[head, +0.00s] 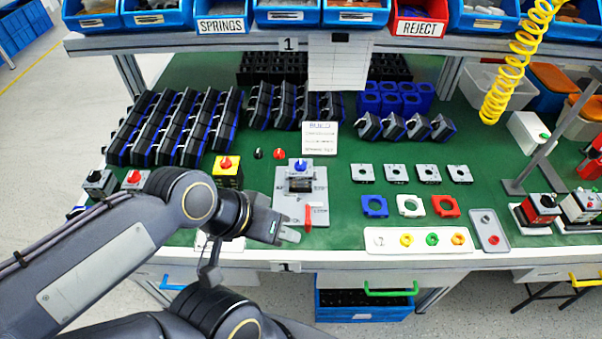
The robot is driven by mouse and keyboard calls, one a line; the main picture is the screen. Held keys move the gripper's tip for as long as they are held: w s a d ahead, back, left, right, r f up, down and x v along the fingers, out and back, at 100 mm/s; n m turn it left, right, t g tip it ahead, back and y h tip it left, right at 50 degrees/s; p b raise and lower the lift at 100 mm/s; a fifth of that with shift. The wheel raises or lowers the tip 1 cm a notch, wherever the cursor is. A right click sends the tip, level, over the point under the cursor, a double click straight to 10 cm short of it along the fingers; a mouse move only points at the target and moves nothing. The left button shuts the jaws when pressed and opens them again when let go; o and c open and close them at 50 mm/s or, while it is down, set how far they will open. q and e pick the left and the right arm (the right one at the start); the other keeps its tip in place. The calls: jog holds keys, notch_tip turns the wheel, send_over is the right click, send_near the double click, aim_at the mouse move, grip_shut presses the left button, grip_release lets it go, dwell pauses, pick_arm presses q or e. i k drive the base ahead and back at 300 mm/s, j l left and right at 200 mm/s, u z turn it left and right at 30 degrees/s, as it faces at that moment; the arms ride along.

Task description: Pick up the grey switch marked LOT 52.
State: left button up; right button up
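My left gripper (291,236) is over the front edge of the table, just in front of the grey test fixture (290,208), well to the right of these switches. No object shows in it. Its finger gap is too small to judge. My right gripper is not in view.
A yellow switch (227,170) with a red knob stands behind my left wrist. Rows of black and blue parts (172,128) fill the back left. A white tray (418,240) lies at the front right. A yellow coiled hose (515,65) hangs at the right.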

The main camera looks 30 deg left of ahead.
aim_at(299, 182)
jog(key=u, duration=0.3)
jog(key=j+u, duration=0.3)
jog(key=u, duration=0.15)
jog(key=i+j+u, duration=0.1)
jog(key=j+u, duration=0.3)
jog(key=i+j+u, duration=0.1)
jog(key=j+u, duration=0.15)
jog(key=u, duration=0.2)
jog(key=i+j, duration=0.1)
jog(key=j, duration=0.1)
